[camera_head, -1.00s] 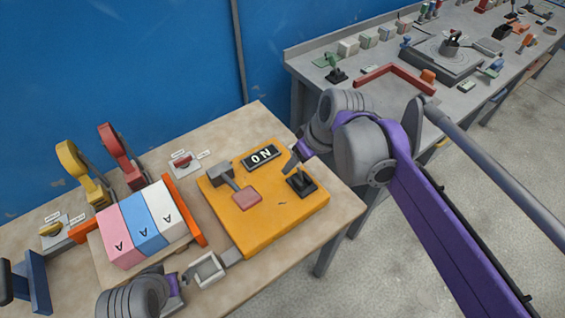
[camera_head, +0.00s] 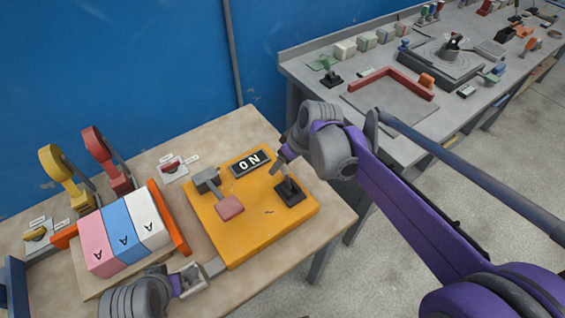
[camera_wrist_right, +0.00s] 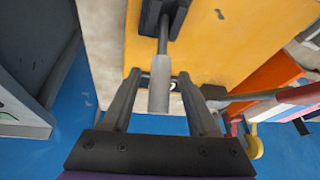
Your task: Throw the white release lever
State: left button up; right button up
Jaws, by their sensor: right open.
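A yellow panel (camera_head: 250,235) lies on the near table. On its right side a pale grey lever (camera_wrist_right: 160,82) rises from a black base (camera_head: 290,193); it is the palest lever on the panel. My right gripper (camera_head: 281,163) is at the lever's upper end. In the right wrist view the open fingers (camera_wrist_right: 158,76) stand on either side of the lever, with gaps visible. A second lever with a pinkish-red grip (camera_head: 230,208) lies left of it. My left gripper (camera_head: 193,279) is low beside a grey tab (camera_head: 214,267) at the panel's front-left edge; its finger gap is unclear.
An ON plate (camera_head: 250,163) sits at the panel's back. Pink, blue and white blocks (camera_head: 122,237) stand left, between orange rails (camera_head: 170,218). Yellow (camera_head: 52,165) and red (camera_head: 96,147) round-headed parts stand behind. A grey bench (camera_head: 320,75) with various fixtures stands at right.

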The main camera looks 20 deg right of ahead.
jog(key=shift+c, duration=0.2)
grip_shut()
dwell(1.3)
